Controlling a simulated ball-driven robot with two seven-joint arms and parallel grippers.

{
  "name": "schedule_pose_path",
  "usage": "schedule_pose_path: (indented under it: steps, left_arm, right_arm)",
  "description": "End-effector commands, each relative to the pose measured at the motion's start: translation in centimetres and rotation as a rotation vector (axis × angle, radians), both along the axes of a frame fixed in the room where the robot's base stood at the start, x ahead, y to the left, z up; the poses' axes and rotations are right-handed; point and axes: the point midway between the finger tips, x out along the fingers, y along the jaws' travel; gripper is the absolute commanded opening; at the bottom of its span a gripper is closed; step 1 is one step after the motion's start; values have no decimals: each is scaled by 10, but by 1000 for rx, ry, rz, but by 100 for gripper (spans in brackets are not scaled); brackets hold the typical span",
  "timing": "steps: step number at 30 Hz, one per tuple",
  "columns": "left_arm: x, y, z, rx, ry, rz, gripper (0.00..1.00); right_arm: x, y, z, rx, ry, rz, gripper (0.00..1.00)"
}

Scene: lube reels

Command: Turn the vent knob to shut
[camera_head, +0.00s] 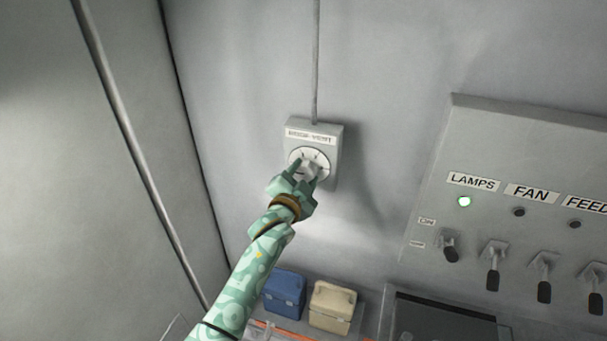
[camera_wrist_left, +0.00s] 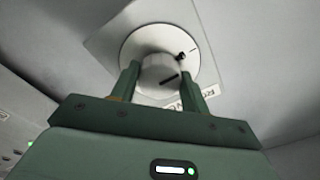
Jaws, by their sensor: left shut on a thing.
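The vent knob is a pale round knob on a white dial (camera_head: 322,156), set in a grey box labelled as a roof vent (camera_head: 328,132) on the wall. My left gripper (camera_head: 304,172) reaches up from below and is shut on the knob, hiding part of it. In the left wrist view the knob (camera_wrist_left: 160,72) sits between the two green fingers of the gripper (camera_wrist_left: 158,82). A dark line marks the knob, and a small dark peg (camera_wrist_left: 181,56) stands on the dial (camera_wrist_left: 150,36) near its edge. My right gripper is not in view.
A switch panel (camera_head: 520,140) with LAMPS, FAN and FEED labels and several levers is on the right; the lamp light glows green. A blue box (camera_head: 284,294) and a cream box (camera_head: 332,306) stand below. A conduit (camera_head: 316,60) runs up from the vent box.

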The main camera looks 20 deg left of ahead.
Motion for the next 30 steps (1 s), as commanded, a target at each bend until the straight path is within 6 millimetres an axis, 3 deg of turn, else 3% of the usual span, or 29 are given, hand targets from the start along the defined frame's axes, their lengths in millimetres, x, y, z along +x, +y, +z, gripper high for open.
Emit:
schedule_pose_path:
  steps: [11, 12, 13, 14, 23, 26, 30]
  left_arm:
    - [0, 0, -2, -9, 5, 0, 23]
    - [-1, 0, -2, -9, 5, 0, 57]
    - [0, 0, -2, -9, 5, 0, 65]
    - [0, 0, -2, -9, 5, 0, 67]
    - [-2, 0, -1, -6, 2, -1, 67]
    - [-12, 0, -2, -6, 2, -1, 67]
    - [-42, 2, -3, -5, 2, -1, 67]
  right_arm:
    - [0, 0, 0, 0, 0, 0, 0]
    - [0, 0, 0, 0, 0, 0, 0]
    - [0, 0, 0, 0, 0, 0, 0]
    - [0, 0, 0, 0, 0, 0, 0]
    - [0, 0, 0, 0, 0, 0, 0]
    - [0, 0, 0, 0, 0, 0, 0]
    - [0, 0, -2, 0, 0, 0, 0]
